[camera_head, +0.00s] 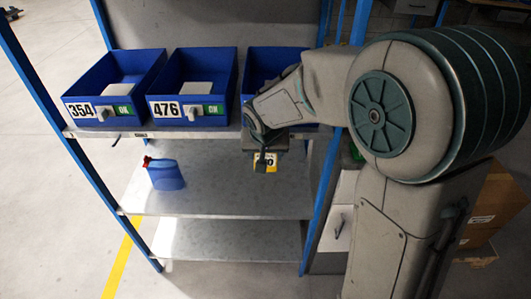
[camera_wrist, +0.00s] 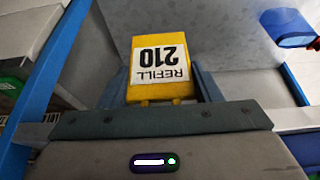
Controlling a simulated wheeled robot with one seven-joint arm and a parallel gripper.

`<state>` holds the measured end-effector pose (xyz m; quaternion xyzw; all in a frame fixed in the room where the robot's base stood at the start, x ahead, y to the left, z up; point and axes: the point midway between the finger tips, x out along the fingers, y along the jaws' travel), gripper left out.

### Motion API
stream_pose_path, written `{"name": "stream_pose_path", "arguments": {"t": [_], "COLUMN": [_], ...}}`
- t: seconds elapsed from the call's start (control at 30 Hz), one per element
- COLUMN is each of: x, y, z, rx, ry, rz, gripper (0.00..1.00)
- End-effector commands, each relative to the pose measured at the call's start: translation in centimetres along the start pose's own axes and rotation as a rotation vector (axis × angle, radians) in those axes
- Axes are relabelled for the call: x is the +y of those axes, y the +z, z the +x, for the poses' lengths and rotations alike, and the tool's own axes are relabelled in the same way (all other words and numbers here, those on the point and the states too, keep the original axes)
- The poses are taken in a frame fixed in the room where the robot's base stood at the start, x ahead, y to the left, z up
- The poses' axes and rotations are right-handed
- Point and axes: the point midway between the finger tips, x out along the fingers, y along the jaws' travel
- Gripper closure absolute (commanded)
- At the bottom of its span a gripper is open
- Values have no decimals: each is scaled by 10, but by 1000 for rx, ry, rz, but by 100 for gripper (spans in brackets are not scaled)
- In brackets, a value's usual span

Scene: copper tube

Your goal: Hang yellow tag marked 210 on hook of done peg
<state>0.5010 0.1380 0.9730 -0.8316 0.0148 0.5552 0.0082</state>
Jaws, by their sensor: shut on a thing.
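The yellow tag (camera_wrist: 161,92) shows upside down in the wrist view, with a white label reading REFILL 210. My gripper (camera_wrist: 163,86) is shut on it, one finger at each side. In the head view the tag (camera_head: 265,165) hangs below my gripper (camera_head: 265,152), in front of the shelf unit and just under the upper shelf's front edge. Its label is partly covered by my gripper there. I cannot make out the done peg or its hook in either view.
Blue bins labelled 354 (camera_head: 116,108) and 476 (camera_head: 189,111) stand on the upper shelf. A third blue bin (camera_head: 272,62) is partly behind my arm. A blue jug (camera_head: 165,174) stands on the middle shelf (camera_head: 220,190). A blue upright (camera_head: 323,200) is close right of my gripper.

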Motion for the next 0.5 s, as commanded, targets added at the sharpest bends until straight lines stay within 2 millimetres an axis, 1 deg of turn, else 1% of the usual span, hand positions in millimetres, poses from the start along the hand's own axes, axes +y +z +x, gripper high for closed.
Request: {"name": "stream_pose_path", "arguments": {"t": [0.27,0.3,0.37,0.5], "x": [0,0,0,0], "y": [0,0,0,0], "z": [0,0,0,0], "rx": [0,0,0,0], "ry": [0,0,0,0], "rz": [0,0,0,0], "gripper": [64,34,18,17]}}
